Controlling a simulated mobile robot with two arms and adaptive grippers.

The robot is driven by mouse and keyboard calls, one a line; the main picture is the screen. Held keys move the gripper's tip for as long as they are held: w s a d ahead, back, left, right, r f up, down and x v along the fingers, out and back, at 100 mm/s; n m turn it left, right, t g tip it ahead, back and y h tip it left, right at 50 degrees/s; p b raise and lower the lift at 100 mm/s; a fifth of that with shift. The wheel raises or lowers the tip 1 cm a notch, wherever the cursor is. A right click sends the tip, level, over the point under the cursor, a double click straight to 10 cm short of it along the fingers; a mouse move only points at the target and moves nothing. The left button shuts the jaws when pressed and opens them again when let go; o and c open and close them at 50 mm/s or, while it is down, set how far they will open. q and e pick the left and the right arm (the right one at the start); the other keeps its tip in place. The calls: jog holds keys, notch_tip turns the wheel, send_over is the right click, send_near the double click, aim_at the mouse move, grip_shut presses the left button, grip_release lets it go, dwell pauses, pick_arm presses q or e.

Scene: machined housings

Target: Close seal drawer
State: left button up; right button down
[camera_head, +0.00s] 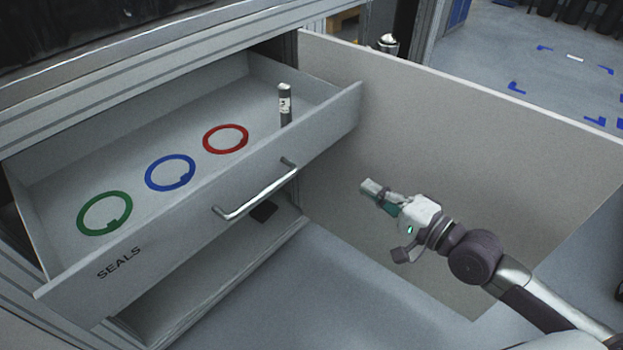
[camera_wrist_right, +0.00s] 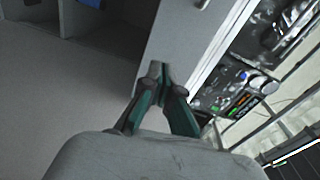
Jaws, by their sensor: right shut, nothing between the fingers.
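The seal drawer (camera_head: 170,232), labelled SEALS, stands pulled out of the grey cabinet in the head view. Its metal bar handle (camera_head: 256,192) is on the front face. Inside lie a green ring (camera_head: 88,228), a blue ring (camera_head: 150,182) and a red ring (camera_head: 207,147). A small grey cylinder (camera_head: 285,106) stands upright near the drawer's right end. My right gripper (camera_head: 366,187) is to the right of the handle, apart from the drawer front. Its fingers are shut and empty; they also show in the right wrist view (camera_wrist_right: 158,72). My left gripper is out of view.
An open shelf space (camera_head: 200,285) lies below the drawer, with a small dark object (camera_head: 264,212) in it. A large beige panel (camera_head: 480,150) stands to the right, behind my right arm. Floor (camera_head: 350,310) shows in front of the cabinet.

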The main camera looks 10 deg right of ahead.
notch_tip(320, 180, up, 2)
jog(key=s+a+y, duration=0.1)
jog(key=a, duration=0.1)
send_near(301, 150)
jog(key=x, duration=0.6)
jog(key=shift+w+b, duration=0.1)
jog(key=shift+b, duration=0.3)
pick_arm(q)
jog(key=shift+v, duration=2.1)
pick_arm(e)
jog(key=shift+w+a+f, duration=0.1)
jog(key=shift+w+a, duration=0.3)
jog(key=shift+w, duration=0.05)
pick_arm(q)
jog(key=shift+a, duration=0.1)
pick_arm(e)
jog(key=shift+w, duration=0.1)
